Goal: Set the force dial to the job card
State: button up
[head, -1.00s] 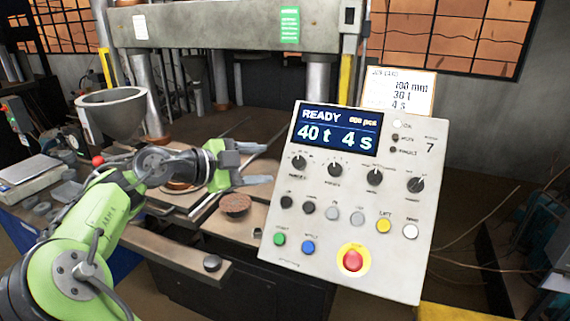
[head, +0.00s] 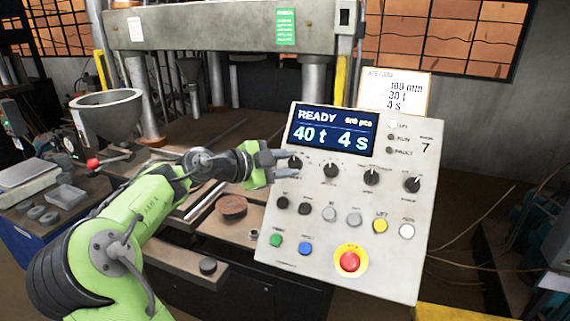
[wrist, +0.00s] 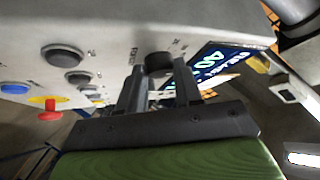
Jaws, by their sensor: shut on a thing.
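The control panel (head: 330,255) faces me at the right of the head view. Its display (head: 332,130) reads READY, 40 t and 4 s. The job card (head: 396,92) behind the panel's top edge shows 100 mm, 30 t and 4 s. The force dial (head: 295,163) is the leftmost black knob of the row under the display. My gripper (head: 287,164) is at this dial, its fingers shut on it. In the wrist view the knob (wrist: 158,63) sits between the two fingertips (wrist: 160,75). The fingers partly cover the knob and its markings.
More knobs, such as the rightmost one (head: 412,184), share the dial's row. Buttons lie below, with a red stop button (head: 349,261) on yellow. A press table with a brown disc (head: 231,206) and a metal funnel (head: 106,108) are left of the panel.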

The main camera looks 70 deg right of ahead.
jog(key=shift+c, duration=0.7)
jog(key=shift+f+n+b, duration=0.1)
jog(key=shift+n+b, duration=0.2)
jog(key=shift+b, duration=0.15)
jog(key=n+b, duration=0.1)
jog(key=h+b, duration=0.1)
jog(key=shift+a+f+n+t+b, duration=0.1)
jog(key=shift+f+n+t+b, duration=0.2)
jog(key=shift+n+b, duration=0.1)
jog(key=shift+s+a+n+t+h+b, duration=0.15)
jog(key=shift+n+t+h+b, duration=0.25)
jog(key=shift+n+h+b, duration=0.65)
jog(key=shift+s+r+n+t+h+b, duration=0.15)
jog(key=shift+n+t+h+b, duration=0.35)
jog(key=shift+n+b, duration=0.6)
jog(key=shift+n, duration=0.35)
jog(key=o, duration=1)
